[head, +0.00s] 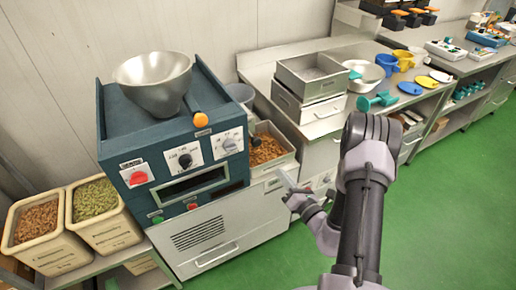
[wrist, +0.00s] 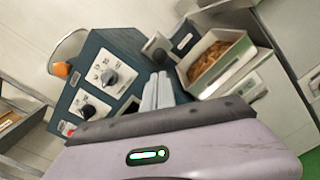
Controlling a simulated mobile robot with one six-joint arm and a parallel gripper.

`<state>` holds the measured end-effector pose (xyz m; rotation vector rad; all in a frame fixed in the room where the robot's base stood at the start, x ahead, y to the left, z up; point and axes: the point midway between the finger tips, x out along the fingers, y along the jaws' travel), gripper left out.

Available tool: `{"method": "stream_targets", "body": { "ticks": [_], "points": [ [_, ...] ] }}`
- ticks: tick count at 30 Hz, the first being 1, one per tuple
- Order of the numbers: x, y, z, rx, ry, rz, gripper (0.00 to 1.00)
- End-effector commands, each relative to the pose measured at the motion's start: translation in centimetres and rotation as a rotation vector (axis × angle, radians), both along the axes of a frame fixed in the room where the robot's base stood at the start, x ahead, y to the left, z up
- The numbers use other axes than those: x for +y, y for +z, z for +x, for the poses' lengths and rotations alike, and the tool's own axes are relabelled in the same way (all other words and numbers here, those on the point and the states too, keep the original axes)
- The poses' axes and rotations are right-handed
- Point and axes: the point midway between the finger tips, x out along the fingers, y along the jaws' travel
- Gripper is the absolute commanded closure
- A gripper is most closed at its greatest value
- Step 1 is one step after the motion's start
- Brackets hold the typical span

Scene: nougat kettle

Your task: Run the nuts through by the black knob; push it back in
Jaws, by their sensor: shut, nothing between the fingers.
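The blue machine (head: 150,135) stands left of centre with a silver bowl (head: 154,82) on top. Its front has a black knob (head: 185,160) on a white dial plate and a grey knob (head: 230,145) beside it. The black knob also shows in the wrist view (wrist: 88,111); whether it is out or in I cannot tell. My gripper (head: 288,182) is shut and empty, right of the machine front and apart from the knobs. In the wrist view its fingers (wrist: 158,90) point toward the machine's right side. A tray of brown nuts (head: 268,151) sits at the machine's right.
An orange-tipped lever (head: 201,119) leans by the bowl. A red knob (head: 138,177) and green (head: 158,219) and red (head: 192,206) buttons are on the front. Two nut bins (head: 35,227) stand left. Stacked metal trays (head: 312,85) stand on the right bench. Green floor is clear at right.

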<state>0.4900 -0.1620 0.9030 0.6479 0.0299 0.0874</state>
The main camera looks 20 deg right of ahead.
Motion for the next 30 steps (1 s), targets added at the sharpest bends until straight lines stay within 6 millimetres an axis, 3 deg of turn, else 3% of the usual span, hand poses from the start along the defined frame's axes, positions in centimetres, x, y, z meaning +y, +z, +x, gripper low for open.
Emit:
{"method": "stream_targets", "body": {
  "ticks": [3,7,11,24,30],
  "points": [
    [0.0,0.1,0.3,-0.036,0.0,-0.398,1.0],
    [0.0,0.0,0.6,-0.056,0.0,-0.618,1.0],
    [0.2,0.0,1.8,-0.062,0.002,-0.653,1.0],
    [1.1,-0.1,11.0,-0.062,0.002,-0.648,1.0],
    [1.3,-0.1,13.8,-0.061,0.0,-0.647,1.0]
  ]
}}
